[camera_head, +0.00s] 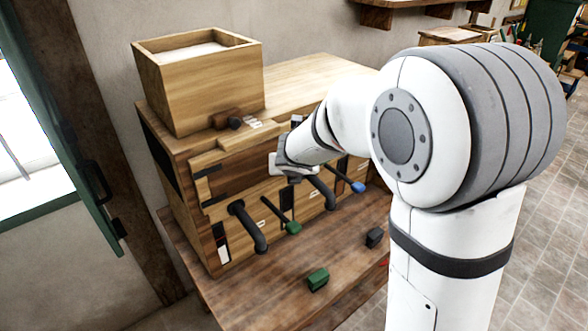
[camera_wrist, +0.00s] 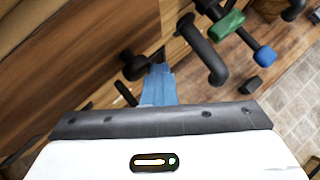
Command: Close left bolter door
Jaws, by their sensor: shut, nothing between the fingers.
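The bolter is a wooden cabinet (camera_head: 310,80) with an open-topped hopper box. Its left door (camera_head: 232,178) is a dark brown panel with black hinge straps at its left edge. It looks nearly flush with the front; any small gap cannot be told. In the wrist view the door panel (camera_wrist: 80,85) fills the left side, close by. My gripper (camera_wrist: 158,72) shows there as blue fingers, shut and empty, near the panel's right edge and a black knob (camera_wrist: 135,66). Contact cannot be told. In the head view my wrist hides the fingers and the door's right end.
Dark curved spouts (camera_head: 248,227) and levers with a green handle (camera_head: 293,228) and a blue handle (camera_head: 358,187) stick out below the door. A green block (camera_head: 318,279) and a dark block (camera_head: 374,238) lie on the wooden bench (camera_head: 250,300). A green-framed window stands left.

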